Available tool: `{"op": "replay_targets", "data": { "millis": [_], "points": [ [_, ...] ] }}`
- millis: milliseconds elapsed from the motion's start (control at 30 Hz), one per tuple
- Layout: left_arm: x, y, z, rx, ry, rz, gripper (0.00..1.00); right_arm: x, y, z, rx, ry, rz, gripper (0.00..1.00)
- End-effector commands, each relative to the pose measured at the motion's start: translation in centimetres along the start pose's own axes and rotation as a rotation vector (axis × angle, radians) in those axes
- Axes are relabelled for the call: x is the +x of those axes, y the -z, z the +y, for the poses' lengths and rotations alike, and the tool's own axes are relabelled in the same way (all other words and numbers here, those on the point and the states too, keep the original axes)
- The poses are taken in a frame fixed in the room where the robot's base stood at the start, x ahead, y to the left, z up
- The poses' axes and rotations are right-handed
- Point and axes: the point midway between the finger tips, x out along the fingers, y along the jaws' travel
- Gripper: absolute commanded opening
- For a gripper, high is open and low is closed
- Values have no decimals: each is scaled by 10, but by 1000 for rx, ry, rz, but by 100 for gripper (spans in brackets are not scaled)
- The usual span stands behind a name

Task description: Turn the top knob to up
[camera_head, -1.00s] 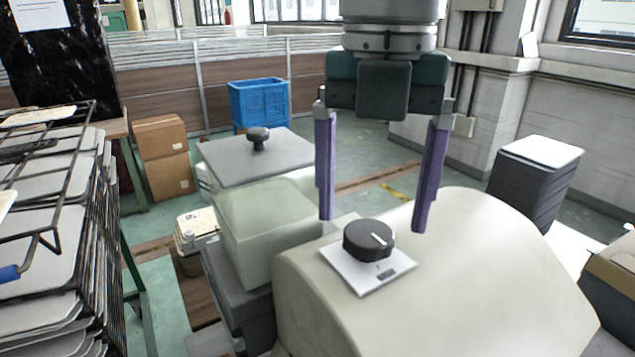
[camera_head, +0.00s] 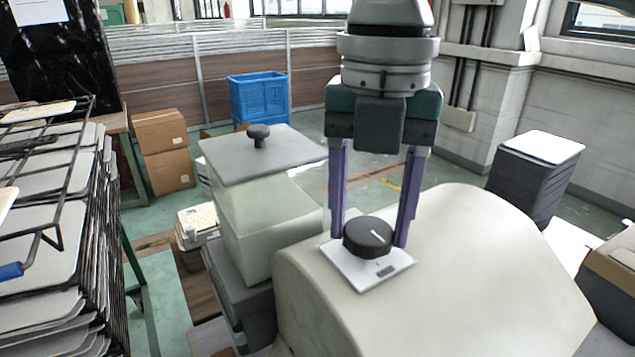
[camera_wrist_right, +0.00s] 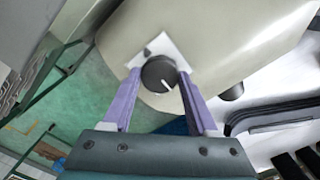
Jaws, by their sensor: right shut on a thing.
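The black round knob (camera_head: 368,237) sits on a white plate (camera_head: 367,270) on top of a cream rounded housing (camera_head: 450,260). My left gripper is not in view.
A glassy box with a grey lid and black handle (camera_head: 258,135) stands just left of the housing. A wire rack of trays (camera_head: 60,230) fills the left edge. A blue crate (camera_head: 259,98) and a dark stack (camera_head: 537,175) stand farther back.

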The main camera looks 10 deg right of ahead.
Motion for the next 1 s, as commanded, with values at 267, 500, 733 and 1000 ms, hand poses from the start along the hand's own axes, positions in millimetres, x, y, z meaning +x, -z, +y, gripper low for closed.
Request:
{"op": "replay_targets", "data": {
  "millis": [267,500,733,1000],
  "points": [
    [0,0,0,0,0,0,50,0,0,0,0,1,0,4],
    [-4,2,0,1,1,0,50,-2,0,0,25,1,2,3],
    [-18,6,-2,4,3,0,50,-4,0,0,134,2,4,4],
    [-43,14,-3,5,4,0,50,-6,1,0,366,2,5,3]
  ]
}}
